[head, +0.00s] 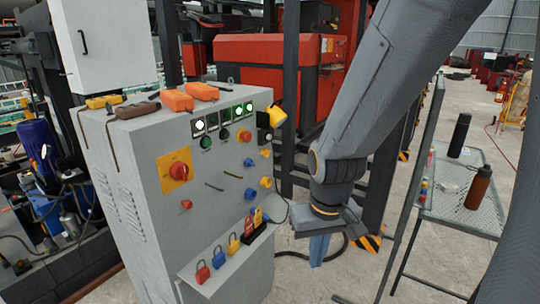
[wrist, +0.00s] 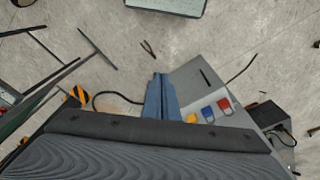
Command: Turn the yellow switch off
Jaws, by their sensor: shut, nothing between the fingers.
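The grey control cabinet (head: 225,185) stands left of centre in the head view. Two small yellow switches, an upper one (head: 265,153) and a lower one (head: 266,182), are on the right part of its front panel. A red rotary handle (head: 178,171) on a yellow square plate is at the panel's left. The angle of the small yellow switches is too small to tell. My gripper (head: 318,250) points down to the right of the panel, apart from it, shut and empty. In the wrist view my gripper (wrist: 161,97) shows over the floor beside the cabinet's padlock shelf.
Red, blue and yellow padlocks (head: 203,272) hang along the cabinet's lower shelf. Red (head: 245,136) and blue (head: 249,194) knobs sit near the yellow switches. A wire-mesh table with bottles (head: 478,187) stands at the right. A dark post and a cable are behind my gripper.

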